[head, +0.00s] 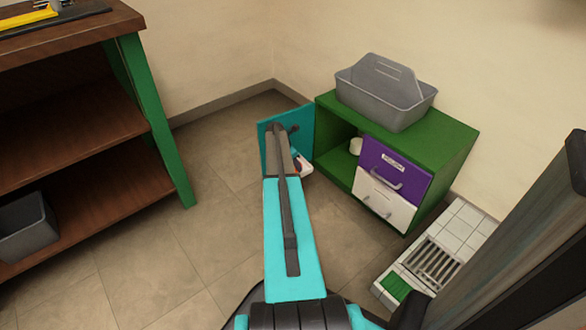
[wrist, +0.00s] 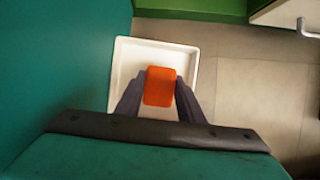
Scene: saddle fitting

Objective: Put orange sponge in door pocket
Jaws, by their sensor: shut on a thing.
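The orange sponge (wrist: 160,86) is between the two dark fingers of my gripper (wrist: 160,95), which is shut on it. In the wrist view the sponge overlaps the white door pocket (wrist: 124,62), a shallow open tray beside the teal door. I cannot tell whether the sponge touches the pocket floor. In the head view the teal door (head: 304,122) stands open at the left of the green cabinet. A small white part of the pocket (head: 305,166) shows beside my arm. My arm hides most of my gripper and the sponge there.
The green cabinet (head: 440,136) has a purple drawer (head: 392,160), a white drawer (head: 385,199) and a grey caddy (head: 385,95) on top. A white roundish item (head: 356,146) is inside. A wooden shelf (head: 70,135) stands left. Floor between is clear.

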